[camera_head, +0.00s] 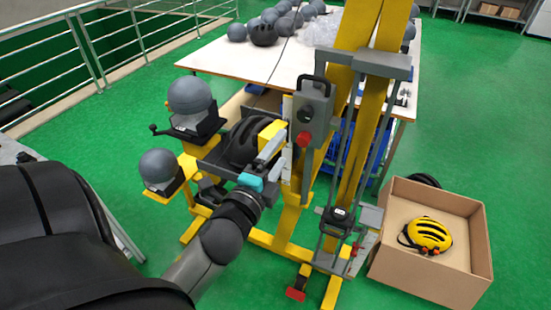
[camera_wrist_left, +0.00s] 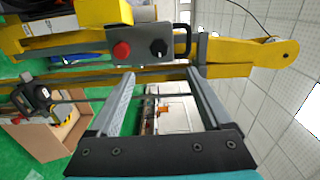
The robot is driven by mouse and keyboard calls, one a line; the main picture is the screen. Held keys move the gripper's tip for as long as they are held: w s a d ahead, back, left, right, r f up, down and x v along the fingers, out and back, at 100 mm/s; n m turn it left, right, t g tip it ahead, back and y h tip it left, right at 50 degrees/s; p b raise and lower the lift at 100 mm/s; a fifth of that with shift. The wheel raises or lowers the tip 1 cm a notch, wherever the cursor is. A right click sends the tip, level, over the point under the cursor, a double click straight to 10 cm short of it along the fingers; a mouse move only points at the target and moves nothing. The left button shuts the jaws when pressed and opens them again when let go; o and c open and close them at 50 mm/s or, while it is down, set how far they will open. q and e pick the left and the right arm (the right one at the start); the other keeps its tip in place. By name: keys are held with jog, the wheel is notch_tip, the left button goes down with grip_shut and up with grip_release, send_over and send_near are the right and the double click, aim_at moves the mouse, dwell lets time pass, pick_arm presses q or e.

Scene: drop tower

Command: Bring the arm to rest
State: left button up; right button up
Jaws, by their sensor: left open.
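My left arm reaches in from the lower left in the head view, and its left gripper (camera_head: 283,146) is in front of the yellow drop tower (camera_head: 360,40). In the left wrist view the two fingers of this gripper (camera_wrist_left: 160,72) stand wide apart with nothing held between them. The grey control box (camera_head: 313,103) with its red button (camera_head: 303,140) is just beyond the fingertips; it also shows at the top of the left wrist view (camera_wrist_left: 140,48). I cannot tell how close the fingers are to it. My right gripper is in neither view.
A black helmet (camera_head: 241,145) sits on a dark tray beside the gripper. Grey headforms (camera_head: 189,95) stand on yellow supports at left. A cardboard box (camera_head: 440,273) with a yellow helmet (camera_head: 429,233) is at right. A white table (camera_head: 220,57) stands behind; green floor is open at far right.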

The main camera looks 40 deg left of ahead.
pick_arm(q)
jog(key=shift+s+d, duration=0.1)
jog(key=shift+s, duration=0.45)
jog(key=s+d+f+n+g+h+b, duration=0.1)
jog(key=s+d+f+n+g+b, duration=0.15)
jog(key=f, duration=1.25)
jog(key=s+d+f+n+g+h+b, duration=0.1)
jog(key=s+d+f+n+g+b, duration=0.15)
jog(key=f, duration=1.15)
jog(key=s+d+f+n+g+h+b, duration=0.1)
jog(key=s+f+n+g+b, duration=0.2)
jog(key=f, duration=1.2)
jog(key=s+d+f+n+g+b, duration=0.2)
jog(key=s+f+g+b, duration=0.1)
jog(key=s+f, duration=0.8)
jog(key=s+d+f+n+g+h+b, duration=0.1)
jog(key=s+f+g+b, duration=0.3)
jog(key=s+f, duration=0.7)
jog(key=s+n+g, duration=0.1)
jog(key=s, duration=0.2)
jog(key=shift+s+d+f+n, duration=0.15)
jog(key=shift+s+d+n, duration=0.05)
jog(key=shift+d+n, duration=0.2)
